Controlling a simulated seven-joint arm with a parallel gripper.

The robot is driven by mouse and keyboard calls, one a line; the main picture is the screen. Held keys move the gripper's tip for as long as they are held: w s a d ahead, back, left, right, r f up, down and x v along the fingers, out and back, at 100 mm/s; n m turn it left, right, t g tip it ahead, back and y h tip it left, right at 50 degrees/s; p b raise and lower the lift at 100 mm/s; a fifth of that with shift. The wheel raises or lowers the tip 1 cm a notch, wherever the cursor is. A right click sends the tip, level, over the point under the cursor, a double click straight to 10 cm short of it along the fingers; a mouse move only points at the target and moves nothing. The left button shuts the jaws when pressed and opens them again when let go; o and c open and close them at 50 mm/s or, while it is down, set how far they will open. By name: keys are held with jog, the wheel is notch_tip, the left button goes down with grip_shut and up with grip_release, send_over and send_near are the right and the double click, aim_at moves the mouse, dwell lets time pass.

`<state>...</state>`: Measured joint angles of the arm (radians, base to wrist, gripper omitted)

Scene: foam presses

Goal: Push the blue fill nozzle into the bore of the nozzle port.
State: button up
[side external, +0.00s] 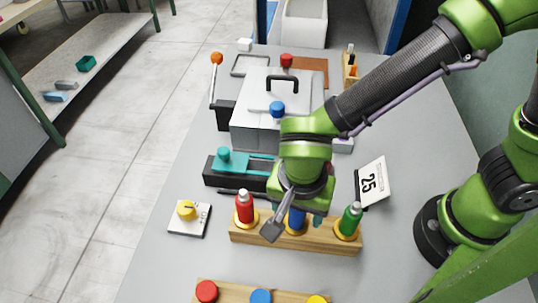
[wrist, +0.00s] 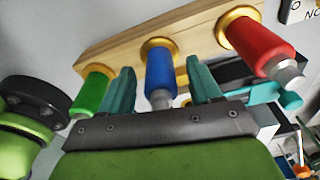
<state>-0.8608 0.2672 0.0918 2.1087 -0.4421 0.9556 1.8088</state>
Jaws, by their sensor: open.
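The blue fill nozzle (side external: 296,221) stands in a gold ring on a wooden rack (side external: 260,239), between a red nozzle (side external: 244,208) and a green nozzle (side external: 348,221). My gripper (side external: 300,212) is down at the blue nozzle and hides much of it in the side view. In the wrist view the blue nozzle (wrist: 159,70) stands between my two teal fingers (wrist: 160,68), with a visible gap on each side. The gripper is open. I cannot tell which part is the nozzle port or see its bore.
A grey box (side external: 255,133) with a black handle and a blue knob stands behind the rack. A black fixture with a teal slide (side external: 238,162) lies in front of that box. A yellow-knobbed plate (side external: 187,216) is at the left, a "25" card (side external: 371,182) at the right.

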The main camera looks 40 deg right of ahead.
jog(key=shift+w+d+f, duration=0.1)
jog(key=shift+f, duration=0.65)
grip_shut()
jog(key=shift+r, duration=0.1)
jog(key=r, duration=0.9)
jog(key=shift+w+d+r, duration=0.1)
jog(key=shift+w+d, duration=0.05)
jog(key=shift+w, duration=0.1)
jog(key=w+d+r, duration=0.1)
jog(key=w+d, duration=0.6)
jog(key=w, duration=0.2)
jog(key=shift+w+d+r, duration=0.2)
jog(key=shift+r, duration=0.15)
